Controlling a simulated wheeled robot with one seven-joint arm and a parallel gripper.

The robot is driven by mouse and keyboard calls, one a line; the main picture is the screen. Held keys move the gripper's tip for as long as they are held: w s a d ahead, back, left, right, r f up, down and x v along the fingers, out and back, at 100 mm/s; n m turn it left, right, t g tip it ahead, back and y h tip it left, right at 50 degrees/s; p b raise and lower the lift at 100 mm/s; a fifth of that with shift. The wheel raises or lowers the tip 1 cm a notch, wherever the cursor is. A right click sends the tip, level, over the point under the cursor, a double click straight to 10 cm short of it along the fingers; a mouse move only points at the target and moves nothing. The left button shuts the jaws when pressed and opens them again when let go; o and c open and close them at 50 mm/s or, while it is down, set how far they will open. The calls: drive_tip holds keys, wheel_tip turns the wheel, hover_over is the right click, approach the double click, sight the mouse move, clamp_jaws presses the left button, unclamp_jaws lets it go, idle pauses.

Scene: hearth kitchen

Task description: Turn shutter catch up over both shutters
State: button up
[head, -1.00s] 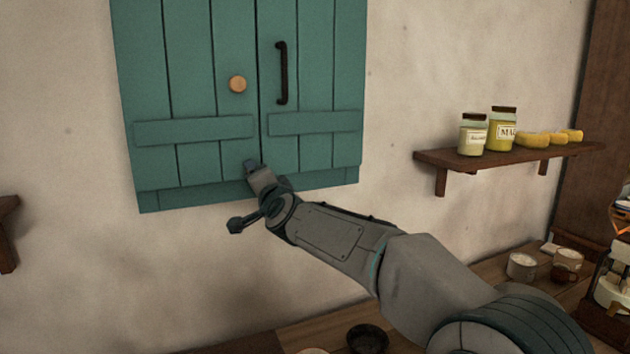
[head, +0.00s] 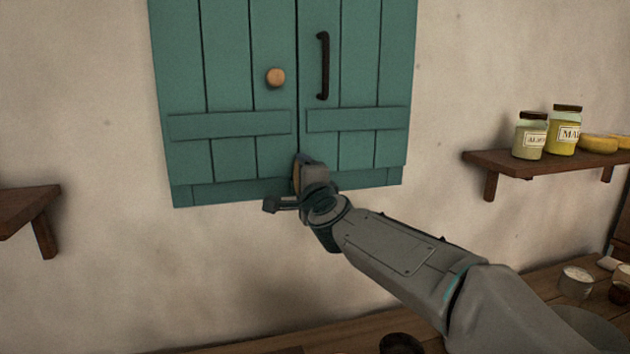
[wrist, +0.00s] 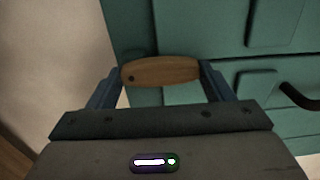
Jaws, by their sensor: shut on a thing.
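The wooden shutter catch (wrist: 160,72) lies between the two fingers of my gripper (wrist: 158,84) in the wrist view. In the head view a tan sliver of the catch (head: 297,181) shows beside my gripper (head: 303,170), at the bottom of the seam between the shutters. My gripper is shut on the catch. Its long side runs roughly along the seam. The left shutter (head: 230,90) and the right shutter (head: 358,80) are teal and look closed. My gripper hides part of their lower edge and the catch's mount.
A round wooden knob (head: 275,77) is on the left shutter and a dark handle (head: 323,66) on the right one. A shelf with jars (head: 510,158) is at right, another shelf (head: 25,210) at left. A wooden counter (head: 340,335) runs below.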

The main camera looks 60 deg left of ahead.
drive_tip(key=shift+s+f, duration=0.1)
drive_tip(key=shift+s, duration=0.05)
drive_tip(key=o, duration=1.4)
drive_tip(key=shift+s+a, duration=0.1)
drive_tip(key=shift+w, duration=0.25)
drive_tip(key=b+v, duration=0.7)
drive_tip(key=v, duration=0.7)
drive_tip(key=shift+b, duration=0.35)
